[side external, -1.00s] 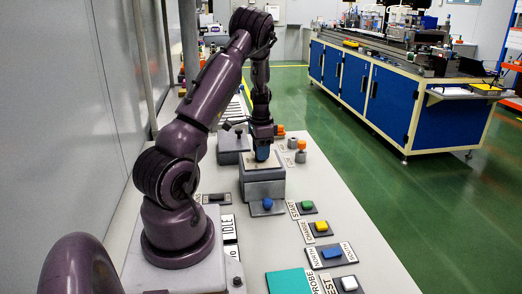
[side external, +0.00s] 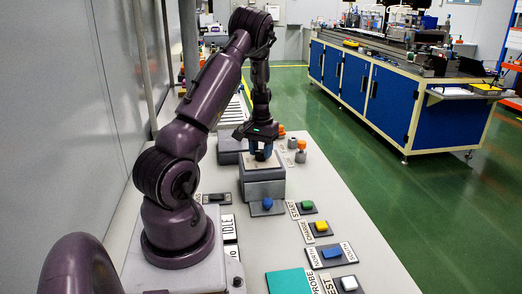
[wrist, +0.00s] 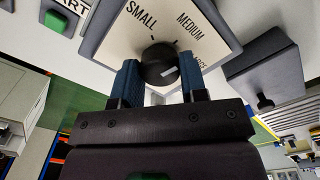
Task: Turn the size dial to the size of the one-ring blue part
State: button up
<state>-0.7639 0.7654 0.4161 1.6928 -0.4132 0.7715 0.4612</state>
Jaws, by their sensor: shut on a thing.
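The size dial is a black knob (wrist: 158,66) on a cream plate (wrist: 118,45) printed SMALL, MEDIUM and a partly hidden LARGE. A pale mark on the knob lies on the side toward LARGE. In the side view the dial's grey box (side external: 263,189) stands on the table in front of my arm. My gripper (wrist: 160,78) is shut on the knob, with one blue finger on each side; it also shows over the box in the side view (side external: 261,153). I cannot make out a one-ring blue part.
A blue button (side external: 267,204) sits in front of the dial box. Green (side external: 307,205), yellow (side external: 321,226) and white (side external: 349,283) buttons and a blue rocker (side external: 332,252) lie nearer the camera. Orange-topped pieces (side external: 302,145) stand behind to the right.

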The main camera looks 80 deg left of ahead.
aim_at(261, 151)
jog(key=n, duration=1.4)
jog(key=shift+r, duration=0.1)
dwell(0.6)
jog(key=o, duration=0.9)
notch_tip(261, 151, up, 13)
jog(key=shift+f, duration=0.1)
